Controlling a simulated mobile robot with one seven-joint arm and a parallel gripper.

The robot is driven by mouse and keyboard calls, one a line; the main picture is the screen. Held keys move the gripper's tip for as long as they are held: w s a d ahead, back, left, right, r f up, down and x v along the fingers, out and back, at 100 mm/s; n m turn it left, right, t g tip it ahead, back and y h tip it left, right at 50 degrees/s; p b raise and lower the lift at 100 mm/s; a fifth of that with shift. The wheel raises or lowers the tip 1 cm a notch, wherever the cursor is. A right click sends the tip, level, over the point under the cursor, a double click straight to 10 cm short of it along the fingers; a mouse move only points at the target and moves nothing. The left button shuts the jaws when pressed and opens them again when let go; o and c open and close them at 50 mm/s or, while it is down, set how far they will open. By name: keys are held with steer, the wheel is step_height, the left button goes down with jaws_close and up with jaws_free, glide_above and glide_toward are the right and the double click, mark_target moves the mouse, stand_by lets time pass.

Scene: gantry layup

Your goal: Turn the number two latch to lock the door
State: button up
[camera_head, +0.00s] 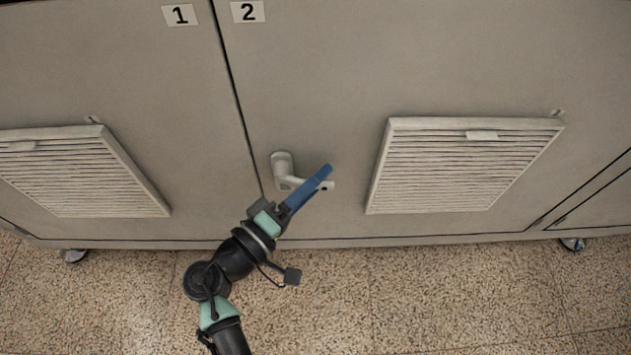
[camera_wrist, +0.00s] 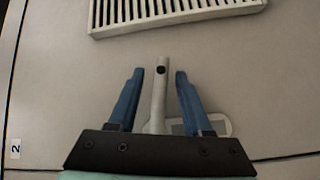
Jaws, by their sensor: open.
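The number two latch (camera_head: 283,166) is a light grey lever handle on the door marked 2 (camera_head: 247,11), near that door's left edge. In the head view its lever points to the right from a rounded plate, and my gripper covers part of it. In the wrist view the latch lever (camera_wrist: 160,85) stands between the two blue fingers, with a gap on each side. Its plate (camera_wrist: 215,125) shows partly behind the right finger. My gripper (camera_head: 325,172) is open around the lever, which also shows from the wrist (camera_wrist: 160,78). I cannot tell whether the fingers reach the door.
The door marked 1 (camera_head: 180,15) is on the left, across a dark seam. Louvred vents stick out on the left (camera_head: 80,170) and right (camera_head: 460,165) of the latch. The right vent (camera_wrist: 170,12) lies beyond the fingertips. Speckled floor (camera_head: 420,295) in front is clear.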

jaws_close()
stand_by(1.4)
